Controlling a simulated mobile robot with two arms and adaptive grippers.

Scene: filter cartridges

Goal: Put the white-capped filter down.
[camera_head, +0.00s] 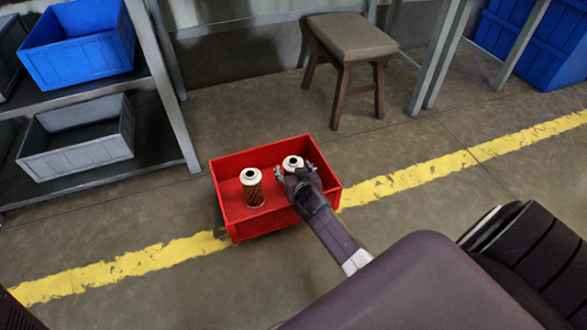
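A red bin (264,231) sits on the floor in the middle of the head view. One filter (254,190) with a white cap and a brown body stands upright in its left half. A second white-capped filter (292,162) is at the bin's back right, cap up. My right gripper (293,172) reaches into the bin from the lower right, its fingers on either side of this filter. The hand hides the filter's body and base, so finger contact and whether it rests on the bin floor cannot be told. My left gripper is out of view.
A stool (352,38) stands behind the bin. A shelf at the left holds a blue bin (80,62) and a grey bin (78,156). Another blue bin (560,50) is at the top right. A yellow line (400,178) crosses the floor. Floor around the red bin is clear.

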